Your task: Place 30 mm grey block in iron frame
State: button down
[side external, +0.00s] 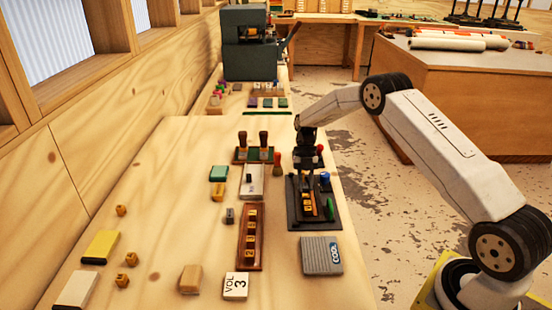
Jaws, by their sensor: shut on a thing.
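The iron frame (294,222) is a dark, flat frame on the right side of the table. Yellow lettered blocks and an orange strip lie inside it. My gripper (307,184) points down over the far part of the frame. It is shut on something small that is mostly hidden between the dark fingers. I cannot make out its colour, or whether it touches the frame. A small dark grey block (230,215) lies on the table left of the frame; I cannot tell its size.
A brown wooden tray (259,260) with yellow lettered blocks lies left of the frame. A blue knob (325,178) and a green piece (329,208) are close by my gripper.

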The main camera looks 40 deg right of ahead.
jog(key=shift+f, duration=0.4)
jog(key=shift+c, duration=2.4)
grip_release()
jog(key=shift+a, duration=0.1)
jog(key=shift+r, duration=0.1)
jog(key=shift+w+r, duration=0.1)
jog(key=shift+r, duration=0.4)
jog(key=v, duration=1.2)
